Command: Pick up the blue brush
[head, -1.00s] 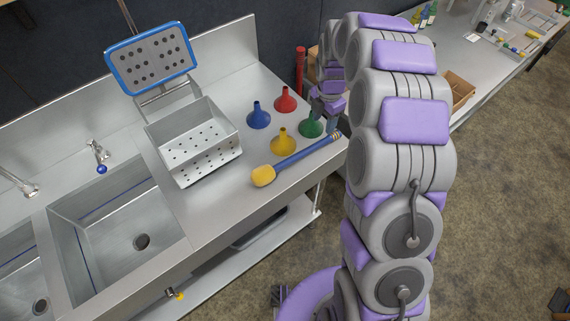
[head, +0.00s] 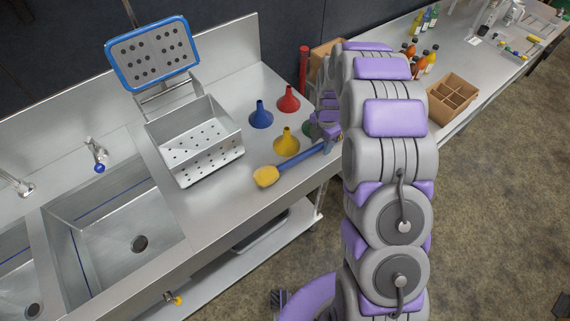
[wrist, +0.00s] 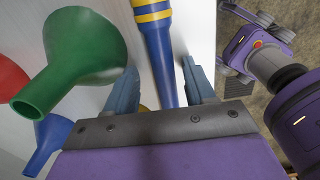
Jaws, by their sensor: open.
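The blue brush (head: 299,160) lies on the steel counter near its front edge, yellow head (head: 266,177) to the left. My arm hides its striped handle end in the head view. In the wrist view the blue handle (wrist: 159,40), with yellow bands, runs between the two fingers of my gripper (wrist: 159,66). The gripper is open, with a finger on each side and a visible gap to the right finger. I cannot tell how far the fingertips reach down around the handle. In the head view the gripper is mostly hidden behind my arm.
A green funnel (wrist: 85,50) stands close to the left finger. Yellow (head: 286,142), blue (head: 260,117) and red (head: 288,100) funnels stand nearby. A perforated steel basket (head: 197,140) and a sink (head: 120,225) lie left. The counter's front edge is close to the brush.

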